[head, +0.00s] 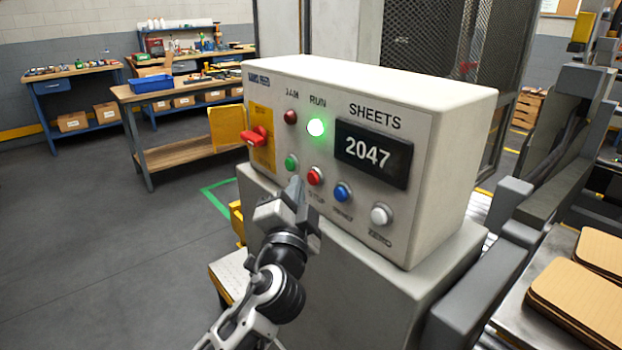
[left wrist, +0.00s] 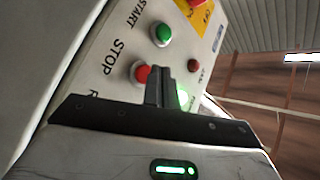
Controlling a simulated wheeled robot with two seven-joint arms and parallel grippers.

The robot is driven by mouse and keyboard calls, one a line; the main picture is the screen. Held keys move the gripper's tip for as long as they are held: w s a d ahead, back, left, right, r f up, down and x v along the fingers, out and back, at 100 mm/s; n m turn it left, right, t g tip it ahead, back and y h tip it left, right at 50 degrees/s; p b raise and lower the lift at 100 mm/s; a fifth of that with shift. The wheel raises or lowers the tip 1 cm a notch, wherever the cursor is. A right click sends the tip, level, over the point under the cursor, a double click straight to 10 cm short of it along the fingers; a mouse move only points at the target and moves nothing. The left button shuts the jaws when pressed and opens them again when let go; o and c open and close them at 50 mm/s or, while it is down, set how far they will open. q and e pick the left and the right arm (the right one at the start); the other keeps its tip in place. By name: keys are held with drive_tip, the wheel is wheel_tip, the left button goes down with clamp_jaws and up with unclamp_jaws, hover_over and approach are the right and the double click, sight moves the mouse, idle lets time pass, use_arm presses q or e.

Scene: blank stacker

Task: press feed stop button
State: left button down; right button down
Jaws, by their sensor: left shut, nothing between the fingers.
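The control box (head: 440,110) has a face with several buttons. The red STOP button (head: 315,176) sits between the green START button (head: 291,162) and a blue button (head: 342,192). My left gripper (head: 296,188) is shut and empty, with its tips just in front of the panel, a little left of the red button in the head view. In the left wrist view the STOP button (left wrist: 141,73) shows beside the shut fingers (left wrist: 160,82), partly covered by them. I cannot tell whether they touch. The green RUN lamp (head: 317,127) is lit. My right gripper is not in view.
A display (head: 373,154) reads 2047 under SHEETS. A white ZERO button (head: 381,215) is at the lower right. A red switch (head: 256,136) on a yellow plate is at the left. Brown sheets (head: 580,300) lie at the right. Floor at the left is clear.

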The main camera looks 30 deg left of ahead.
use_arm(q)
drive_tip(key=shift+w, duration=0.15)
drive_tip(key=shift+w+d, duration=0.2)
drive_tip(key=shift+w, duration=0.1)
drive_tip(key=shift+w+d+b, duration=0.15)
drive_tip(key=shift+w+b, duration=0.15)
drive_tip(key=shift+w, duration=0.15)
idle(0.8)
idle(0.4)
drive_tip(key=shift+s+a, duration=0.35)
drive_tip(key=shift+s, duration=0.5)
drive_tip(key=shift+s+a, duration=0.3)
drive_tip(key=shift+s, duration=0.5)
drive_tip(key=shift+s+a, duration=0.35)
drive_tip(key=shift+s, duration=0.4)
drive_tip(key=shift+s+a, duration=0.3)
drive_tip(key=shift+s, duration=0.5)
